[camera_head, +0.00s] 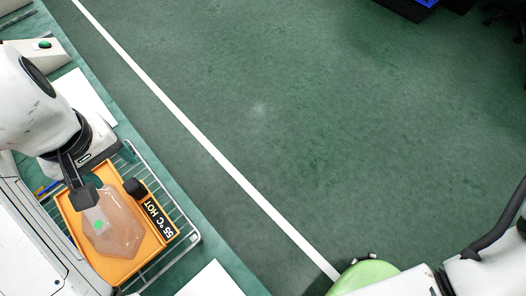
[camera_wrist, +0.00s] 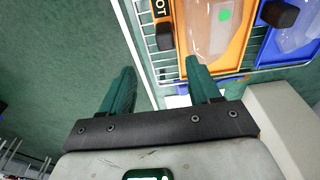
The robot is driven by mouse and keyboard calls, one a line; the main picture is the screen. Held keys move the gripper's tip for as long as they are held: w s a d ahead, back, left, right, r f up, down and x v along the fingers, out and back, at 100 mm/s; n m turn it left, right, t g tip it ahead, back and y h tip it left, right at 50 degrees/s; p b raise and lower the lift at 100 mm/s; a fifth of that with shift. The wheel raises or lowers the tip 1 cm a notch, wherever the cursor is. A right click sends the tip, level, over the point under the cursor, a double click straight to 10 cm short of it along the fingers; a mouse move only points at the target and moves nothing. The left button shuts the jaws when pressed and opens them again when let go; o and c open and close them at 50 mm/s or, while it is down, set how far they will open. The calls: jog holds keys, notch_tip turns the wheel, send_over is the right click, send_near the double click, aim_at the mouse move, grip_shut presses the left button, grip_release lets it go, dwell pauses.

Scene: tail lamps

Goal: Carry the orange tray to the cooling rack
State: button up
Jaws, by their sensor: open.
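The orange tray (camera_head: 112,272) lies on a wire rack (camera_head: 187,238) at the lower left of the head view. It holds a clear pinkish lamp lens (camera_head: 122,232) with a green dot. A black knob (camera_head: 134,187) and a black "55 °C HOT" label (camera_head: 160,219) sit along its side. In the wrist view the tray (camera_wrist: 237,52) shows at the top, beyond my gripper (camera_wrist: 160,88). My gripper is open and empty; its right finger overlaps the tray's near edge in the picture, its left finger shows against the floor. Contact cannot be told.
A blue tray (camera_wrist: 297,57) with a black knob lies right of the orange one in the wrist view. White sheets (camera_head: 88,97) lie along the bench. Green floor (camera_head: 330,120) with a white line (camera_head: 200,138) is open to the right. A blue-and-black crate stands at the top.

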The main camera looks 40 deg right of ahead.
jog(key=s+d+f+t+h, duration=0.1)
jog(key=d+f, duration=0.3)
jog(key=d, duration=0.6)
jog(key=d+f+h, duration=0.1)
jog(key=d+f, duration=0.2)
jog(key=d, duration=0.6)
jog(key=s+d+f+t+h, duration=0.1)
jog(key=d+f, duration=0.3)
jog(key=d, duration=0.6)
jog(key=s+d+f+g, duration=0.1)
jog(key=s+d+f, duration=0.15)
jog(key=s, duration=0.25)
jog(key=s+d+f, duration=0.2)
jog(key=s+f, duration=0.2)
jog(key=s, duration=0.1)
jog(key=s+a+f+y, duration=0.1)
jog(key=s+f, duration=0.2)
jog(key=s, duration=0.3)
jog(key=s+a+f+g+y, duration=0.1)
jog(key=s+a+f+y, duration=0.1)
jog(key=s, duration=0.5)
jog(key=shift+s+a+f+g, duration=0.15)
jog(key=shift+a+f+g, duration=0.15)
jog(key=shift+f, duration=0.2)
